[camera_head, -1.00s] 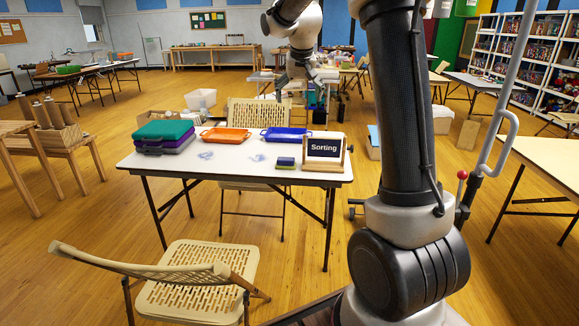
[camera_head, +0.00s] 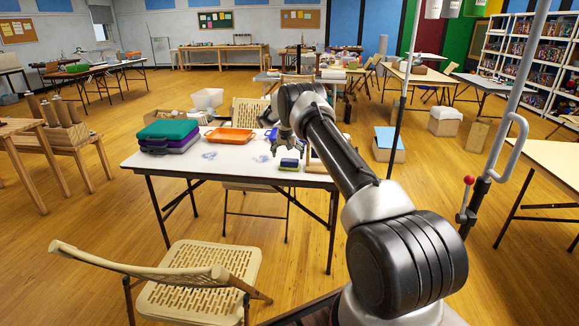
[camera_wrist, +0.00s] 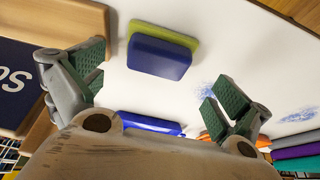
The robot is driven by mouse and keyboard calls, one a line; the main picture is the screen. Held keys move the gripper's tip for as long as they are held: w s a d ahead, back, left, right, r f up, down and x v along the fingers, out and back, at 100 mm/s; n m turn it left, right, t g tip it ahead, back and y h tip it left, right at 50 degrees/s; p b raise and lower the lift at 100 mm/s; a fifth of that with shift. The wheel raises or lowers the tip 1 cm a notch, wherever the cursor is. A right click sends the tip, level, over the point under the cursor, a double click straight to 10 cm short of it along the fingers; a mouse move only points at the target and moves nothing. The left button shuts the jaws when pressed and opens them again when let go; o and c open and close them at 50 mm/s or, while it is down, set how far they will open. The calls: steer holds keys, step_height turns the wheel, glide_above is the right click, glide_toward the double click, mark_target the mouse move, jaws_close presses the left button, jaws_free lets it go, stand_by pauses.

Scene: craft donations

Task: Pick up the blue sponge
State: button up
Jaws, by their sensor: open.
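The blue sponge (camera_head: 289,163) lies on the white table (camera_head: 240,172) near its front right, with a yellow-green layer under the blue. In the wrist view the blue sponge (camera_wrist: 159,57) is ahead of and between the spread fingers. My gripper (camera_head: 286,142) is open and empty just above the sponge, apart from it. In the wrist view my gripper (camera_wrist: 160,92) has its green-padded fingers wide apart. The Sorting sign, mostly hidden by my arm in the head view, shows its wooden frame and dark face (camera_wrist: 22,85) beside the left finger.
An orange tray (camera_head: 230,135) and a stack of green and purple cases (camera_head: 169,136) are on the table's left. A blue tray (camera_wrist: 150,123) lies near the gripper in the wrist view. A folding chair (camera_head: 200,275) stands at the front. Bare tabletop is left of the sponge.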

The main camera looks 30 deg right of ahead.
mark_target(289, 160)
steer(key=x, duration=0.4)
steer(key=shift+d+f, duration=0.15)
steer(key=shift+d, duration=0.05)
steer(key=shift+c, duration=0.2)
steer(key=c, duration=1.1)
steer(key=shift+o, duration=0.2)
step_height(289, 160, up, 18)
